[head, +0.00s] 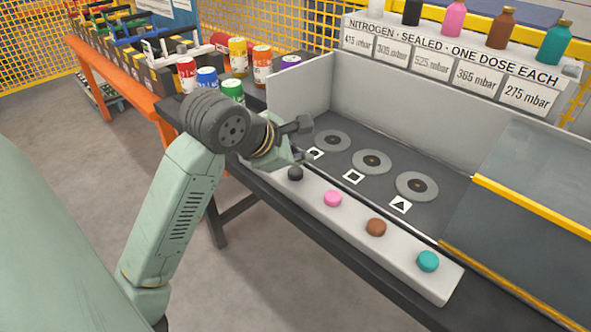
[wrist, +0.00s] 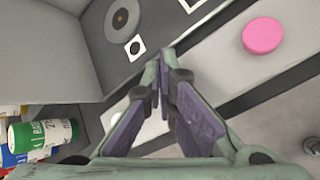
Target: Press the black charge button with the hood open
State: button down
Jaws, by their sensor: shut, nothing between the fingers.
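The black charge button (head: 295,174) is on the pale sloped button strip (head: 310,207) at the front of the bench, left of the pink button (head: 332,198). My gripper (head: 303,157) is shut and empty, close above and behind the black button in the head view; I cannot tell whether it touches anything. In the wrist view, the shut fingers (wrist: 160,72) reach over the strip left of the pink button (wrist: 262,36), and the black button is not visible. The hood (head: 535,200), a dark panel with yellow edges, stands at the right, leaving the bay with discs uncovered.
Brown (head: 376,227) and teal (head: 428,261) buttons continue along the strip. Three round discs (head: 372,161) lie behind it, with grey walls (head: 400,100) around the bay. Coloured cans (head: 232,90) stand left of the bay, near my arm. Bottles (head: 503,28) stand on the labelled shelf.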

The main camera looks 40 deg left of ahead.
aim_at(298, 173)
jog(key=shift+f+b, duration=1.1)
jog(key=shift+b, duration=0.85)
dwell(0.9)
dwell(0.3)
jog(key=shift+r+p, duration=0.3)
jog(key=shift+r, duration=0.75)
jog(key=shift+r+p, duration=0.95)
jog(key=shift+r, duration=1.6)
